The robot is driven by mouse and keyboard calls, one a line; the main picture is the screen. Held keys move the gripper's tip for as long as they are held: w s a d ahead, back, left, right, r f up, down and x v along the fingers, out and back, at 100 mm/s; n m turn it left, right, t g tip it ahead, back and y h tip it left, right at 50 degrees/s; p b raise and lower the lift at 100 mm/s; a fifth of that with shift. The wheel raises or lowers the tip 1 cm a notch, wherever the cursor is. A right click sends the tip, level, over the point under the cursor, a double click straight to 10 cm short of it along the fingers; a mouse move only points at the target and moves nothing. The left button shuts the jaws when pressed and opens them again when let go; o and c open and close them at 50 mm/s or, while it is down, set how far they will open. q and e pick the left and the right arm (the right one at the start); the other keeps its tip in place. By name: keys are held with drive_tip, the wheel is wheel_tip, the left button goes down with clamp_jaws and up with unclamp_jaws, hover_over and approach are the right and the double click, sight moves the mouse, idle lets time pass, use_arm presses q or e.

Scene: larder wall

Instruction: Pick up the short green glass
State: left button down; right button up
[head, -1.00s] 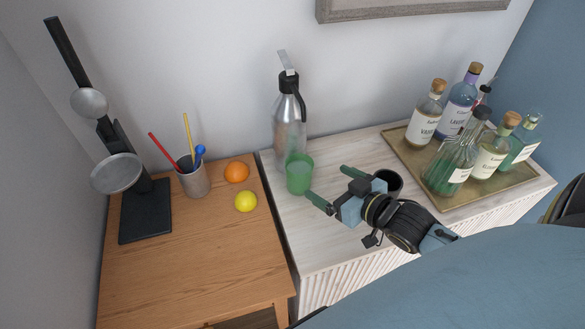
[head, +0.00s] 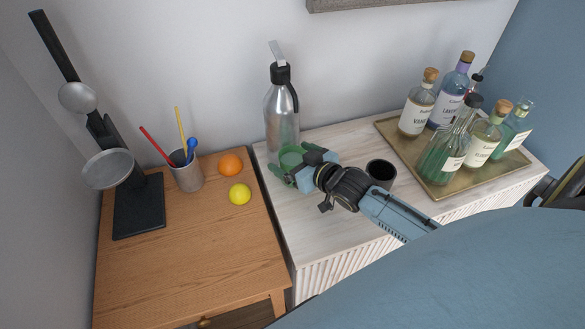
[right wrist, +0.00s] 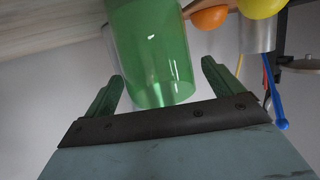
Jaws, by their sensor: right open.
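The short green glass (head: 290,157) stands on the pale cabinet, in front of the steel bottle. In the head view my right gripper hides most of it. My right gripper (head: 292,168) is at the glass, with its fingers to either side of it. In the right wrist view the green glass (right wrist: 152,55) lies between the two green fingertips of the open gripper (right wrist: 163,82). A gap shows at the right finger; contact at the left finger cannot be told.
The steel bottle (head: 281,115) stands close behind the glass. A black cup (head: 380,173) stands to the right of my right gripper. A tray (head: 463,186) with several bottles is further right. An orange (head: 230,164) and a lemon (head: 240,194) lie on the wooden table at left.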

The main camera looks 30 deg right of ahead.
drive_tip(key=shift+w, duration=0.2)
drive_tip(key=c, duration=1.5)
drive_tip(key=shift+s+r, duration=0.1)
drive_tip(key=shift+r, duration=0.15)
drive_tip(key=shift+s+a+r, duration=0.1)
drive_tip(key=shift+r, duration=3.3)
drive_tip(key=shift+s+a+f+b, duration=0.15)
drive_tip(key=shift+s+a, duration=0.6)
drive_tip(key=shift+s, duration=2.3)
drive_tip(key=shift+s+a+b, duration=0.15)
drive_tip(key=shift+s+a, duration=0.65)
drive_tip(key=shift+s, duration=2.2)
drive_tip(key=shift+s+a+f+b, duration=0.15)
drive_tip(key=shift+s+a, duration=0.6)
drive_tip(key=shift+s, duration=2.3)
